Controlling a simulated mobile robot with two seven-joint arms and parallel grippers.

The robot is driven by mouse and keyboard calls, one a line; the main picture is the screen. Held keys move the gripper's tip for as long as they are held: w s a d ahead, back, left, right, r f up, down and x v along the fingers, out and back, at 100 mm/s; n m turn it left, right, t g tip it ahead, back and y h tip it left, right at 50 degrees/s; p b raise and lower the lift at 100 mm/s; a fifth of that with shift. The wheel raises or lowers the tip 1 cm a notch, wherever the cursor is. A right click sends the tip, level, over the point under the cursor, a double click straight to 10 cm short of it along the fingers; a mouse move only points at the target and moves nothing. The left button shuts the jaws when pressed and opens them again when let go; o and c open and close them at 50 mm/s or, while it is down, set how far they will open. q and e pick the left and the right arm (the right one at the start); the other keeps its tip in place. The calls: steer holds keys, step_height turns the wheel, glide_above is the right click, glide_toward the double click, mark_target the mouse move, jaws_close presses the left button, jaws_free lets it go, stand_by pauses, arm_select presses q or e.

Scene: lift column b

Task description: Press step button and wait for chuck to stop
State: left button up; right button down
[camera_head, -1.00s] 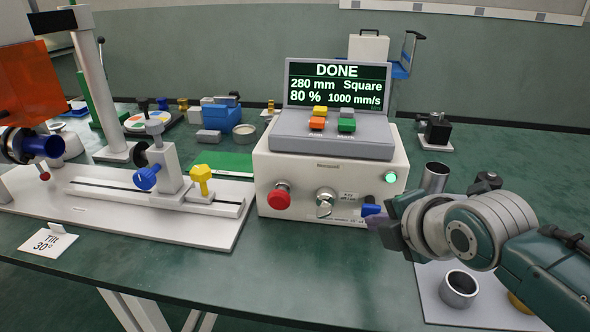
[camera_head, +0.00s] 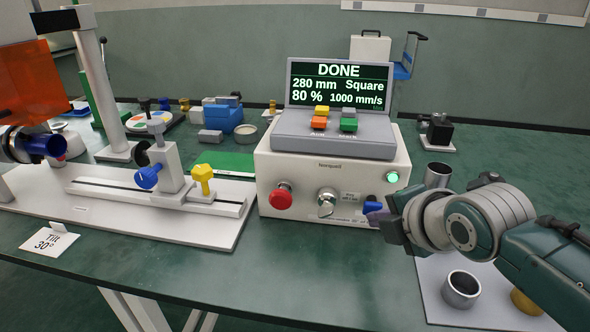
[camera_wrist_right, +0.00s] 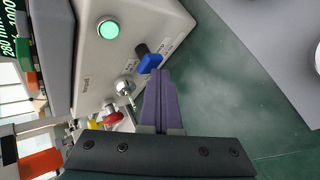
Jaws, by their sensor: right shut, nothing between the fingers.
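The white control box (camera_head: 270,165) stands at the middle of the bench. Its screen (camera_head: 338,84) reads DONE, 280 mm, Square, 80 %, 1000 mm/s. Yellow, orange and green buttons (camera_head: 348,125) sit on the sloping top; I cannot read which is the step button. My right gripper (camera_head: 378,216) is at the box's lower right front, its purple fingers shut and empty. In the right wrist view the fingertips (camera_wrist_right: 158,73) are close beside a blue lever (camera_wrist_right: 150,63); I cannot tell whether they touch. A dark holder with a blue cylinder (camera_head: 46,146), possibly the chuck, is at the far left.
A lit green round button (camera_head: 392,177), a silver knob (camera_head: 327,202) and a red knob (camera_head: 281,196) are on the box front. A white fixture plate (camera_head: 110,215) lies left. A metal cup (camera_head: 461,289) stands below my right arm. The front bench middle is clear.

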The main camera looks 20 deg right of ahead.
steer(key=shift+s+r, duration=0.1)
steer(key=shift+s+a+p, duration=0.2)
steer(key=shift+s+p, duration=0.15)
steer(key=shift+p, duration=0.2)
steer(key=shift+s+a, duration=0.25)
steer(key=shift+s, duration=0.1)
steer(key=shift+p, duration=0.3)
steer(key=shift+s+a, duration=0.15)
steer(key=shift+s, duration=0.1)
steer(key=s+a+p, duration=0.1)
steer(key=s+p, duration=0.1)
steer(key=s, duration=0.1)
steer(key=shift+a, duration=0.4)
steer(key=shift+s+a+p, duration=0.3)
steer(key=shift+s+p, duration=0.15)
